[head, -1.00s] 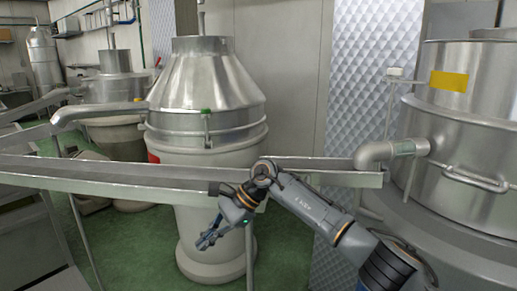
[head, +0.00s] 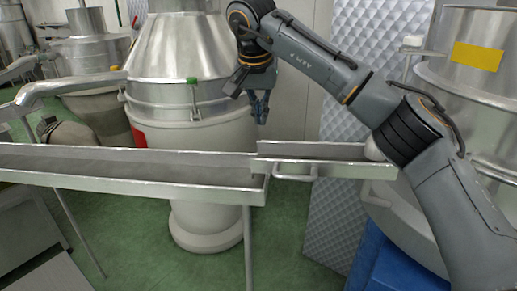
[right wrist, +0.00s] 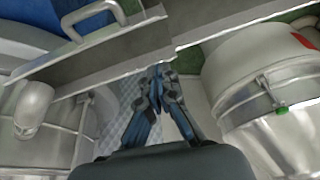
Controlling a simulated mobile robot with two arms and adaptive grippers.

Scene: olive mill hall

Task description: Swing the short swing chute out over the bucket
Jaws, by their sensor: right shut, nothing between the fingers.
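The short swing chute (head: 330,151) is a short grey metal trough. Its right end lies under the pipe outlet of the large steel vessel, partly behind my right arm. Its left end meets the end of the long trough (head: 140,165). A small bar handle (head: 297,174) sticks out from its near side; in the right wrist view the handle (right wrist: 92,14) shows at the upper left. My right gripper (head: 261,112) hangs above and behind the joint of the two troughs, shut and empty. Its fingertips (right wrist: 163,72) point at that joint. I see no bucket. My left gripper is out of view.
The large steel vessel (head: 468,95) stands at the right, above a blue object (head: 385,262). A cone-topped vessel (head: 170,50) stands behind the long trough. A thin leg (head: 247,245) supports the long trough's end.

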